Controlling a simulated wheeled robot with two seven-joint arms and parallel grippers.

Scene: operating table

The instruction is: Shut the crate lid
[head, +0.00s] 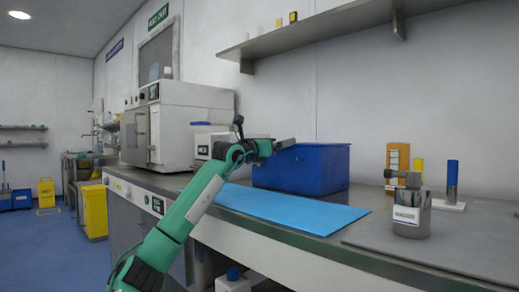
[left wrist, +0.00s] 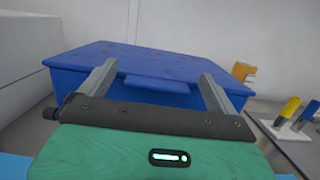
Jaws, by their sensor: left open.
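The blue crate (head: 318,170) stands on the bench, behind a light blue mat. In the left wrist view the crate's lid (left wrist: 150,58) lies flat across the top and looks shut, with a tab on its front edge. The crate's front wall (left wrist: 160,98) shows below it. My left gripper (head: 287,144) is at the crate's upper left in the head view. In the left wrist view its two fingers (left wrist: 158,78) are spread wide with nothing between them, pointing at the lid's front edge. I cannot tell whether they touch it. My right gripper is not in view.
The blue mat (head: 285,208) lies in front of the crate. A metal canister (head: 410,213) stands on a grey mat at right, near an orange box (head: 397,157) and a blue-topped cylinder (head: 452,180). A large white machine (head: 190,118) stands left of the crate.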

